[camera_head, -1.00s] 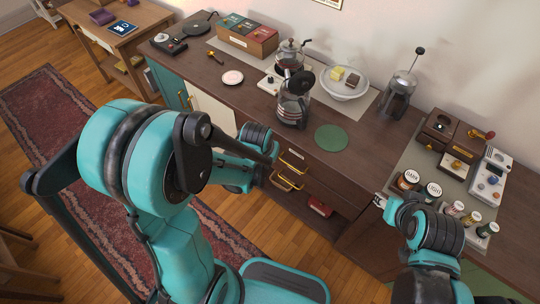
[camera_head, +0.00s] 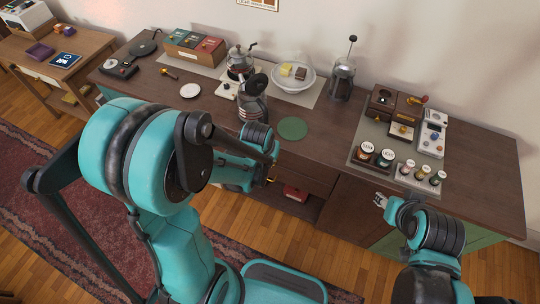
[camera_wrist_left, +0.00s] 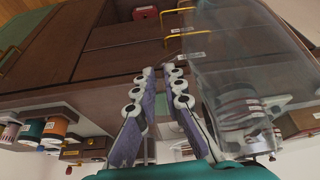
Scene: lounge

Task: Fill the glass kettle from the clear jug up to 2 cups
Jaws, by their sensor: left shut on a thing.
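A glass kettle (camera_head: 252,106) with a black handle and reddish marks stands upright near the middle of the counter. In the left wrist view a large clear jug (camera_wrist_left: 225,60) is close on the right, in front of the drawers. My left gripper (camera_wrist_left: 160,74) is beside the jug with its fingers nearly together, shut on it; the exact grip is hard to make out. In the head view my left arm hides the fingers and most or all of the jug. My right gripper (camera_head: 380,200) is low in front of the counter's edge, with nothing visible in it.
A silver-lidded pot (camera_head: 240,65) stands behind the kettle. A green round mat (camera_head: 292,128) lies to its right. A white bowl (camera_head: 293,80) and a press pot (camera_head: 342,82) stand behind. Several jars (camera_head: 386,158) stand near the front edge at right. Drawers with brass handles face me.

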